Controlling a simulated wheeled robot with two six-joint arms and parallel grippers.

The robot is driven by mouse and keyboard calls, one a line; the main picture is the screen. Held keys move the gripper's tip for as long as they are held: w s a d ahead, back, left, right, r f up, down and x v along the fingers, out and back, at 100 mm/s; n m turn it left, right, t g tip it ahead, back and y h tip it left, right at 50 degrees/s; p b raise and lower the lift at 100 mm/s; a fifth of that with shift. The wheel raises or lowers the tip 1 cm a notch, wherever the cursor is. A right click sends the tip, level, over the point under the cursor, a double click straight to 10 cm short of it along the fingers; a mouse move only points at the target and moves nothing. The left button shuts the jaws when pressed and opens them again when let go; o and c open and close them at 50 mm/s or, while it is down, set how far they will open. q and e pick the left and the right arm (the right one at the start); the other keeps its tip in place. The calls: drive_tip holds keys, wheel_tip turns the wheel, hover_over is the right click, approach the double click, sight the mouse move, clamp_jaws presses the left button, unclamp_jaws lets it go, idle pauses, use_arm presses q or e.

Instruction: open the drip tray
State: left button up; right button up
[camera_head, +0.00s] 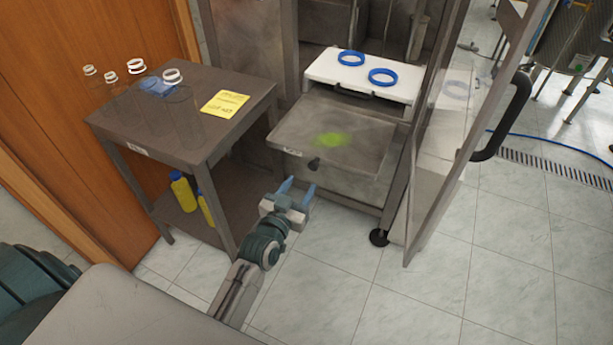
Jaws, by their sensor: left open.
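The drip tray (352,120) is a grey metal tray low in the machine. It juts out past the white board above it. A green stain (331,139) lies on its floor. A dark knob (314,163) sits on its front edge. My left gripper (297,190) is open and empty, its blue-grey fingers apart. In the picture it is just below and left of the knob, with a gap between them. My right gripper is not in view.
A white board (330,68) with two blue rings and a dark handle is above the tray. A glass door (445,140) stands open at right. A side table (225,80) with clear bottles and a yellow note is at left. The tiled floor in front is clear.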

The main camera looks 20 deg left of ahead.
use_arm(q)
drive_tip(key=s, duration=0.4)
drive_tip(key=shift+s, duration=0.15)
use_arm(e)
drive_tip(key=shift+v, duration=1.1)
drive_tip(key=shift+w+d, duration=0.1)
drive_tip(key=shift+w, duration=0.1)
use_arm(q)
drive_tip(key=shift+f, duration=0.1)
